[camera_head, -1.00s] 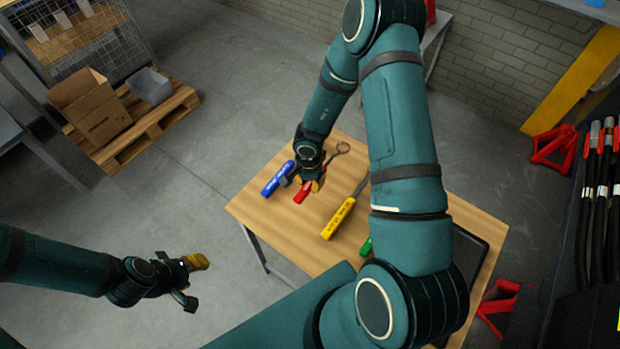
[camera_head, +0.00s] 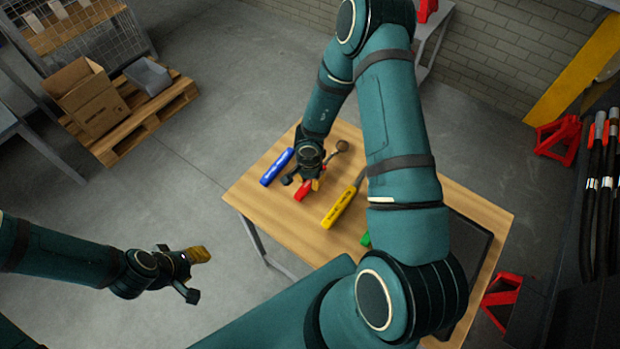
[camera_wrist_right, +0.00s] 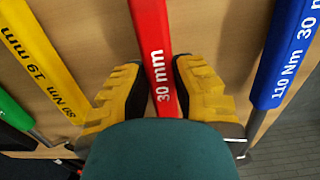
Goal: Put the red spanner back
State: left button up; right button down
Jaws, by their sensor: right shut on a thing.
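The red spanner (camera_head: 303,190) is at the wooden table, between a blue tool and a yellow tool. Its round metal end (camera_head: 342,146) points to the back. My right gripper (camera_head: 308,180) is shut on its red handle. In the right wrist view the handle (camera_wrist_right: 152,40), marked "30 mm", runs between the yellow finger pads of the right gripper (camera_wrist_right: 162,88). I cannot tell whether the spanner touches the table top. My left gripper (camera_head: 194,275) is open and empty over the floor, left of the table.
The blue tool (camera_head: 277,167), yellow tool (camera_head: 343,208) and green tool (camera_head: 366,240) lie on the table (camera_head: 258,205). A dark tray (camera_head: 482,262) is at the right, partly behind my right arm. A pallet (camera_head: 170,105) with boxes stands on the floor at the back left.

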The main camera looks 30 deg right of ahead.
jog(key=c, duration=0.8)
grip_release()
jog(key=shift+c, duration=0.2)
jog(key=shift+r, duration=0.1)
notch_tip(320, 180, up, 12)
jog(key=shift+a, duration=0.1)
